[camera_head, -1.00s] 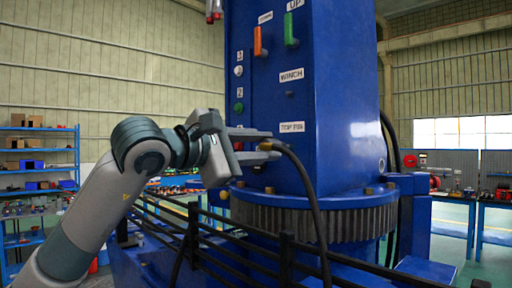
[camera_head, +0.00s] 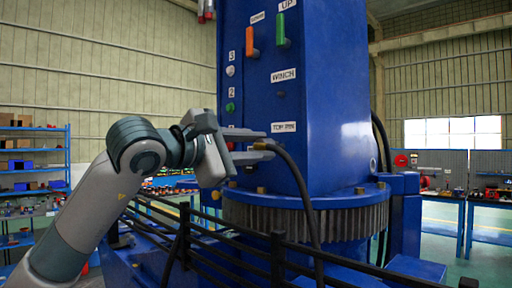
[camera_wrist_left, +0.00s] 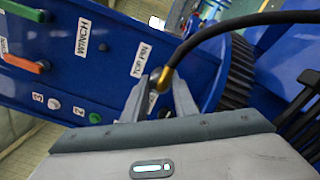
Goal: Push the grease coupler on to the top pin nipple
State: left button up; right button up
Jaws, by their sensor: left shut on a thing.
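My left gripper (camera_head: 267,145) is in front of the blue column (camera_head: 335,110), just below the TOP PIN label (camera_head: 284,126). It is shut on the grease coupler, whose brass end (camera_wrist_left: 164,80) shows between the fingertips (camera_wrist_left: 160,88) in the left wrist view. A black hose (camera_head: 303,185) runs from the coupler, arching right and then down. The fingertips lie close to the column face beside the TOP PIN label (camera_wrist_left: 141,60). The top pin nipple is not clearly visible; I cannot tell whether the coupler touches it. My right gripper is out of view.
An orange lever (camera_head: 253,37) and a green lever (camera_head: 281,29) are higher on the column. The WINCH label (camera_head: 283,75) is above the gripper. A toothed ring (camera_head: 310,218) is below. Black rails (camera_head: 230,240) cross in front.

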pick_arm(q)
jog(key=shift+w+d, duration=0.5)
jog(key=shift+d, duration=0.05)
jog(key=o, duration=1.2)
jog(key=shift+a, duration=0.1)
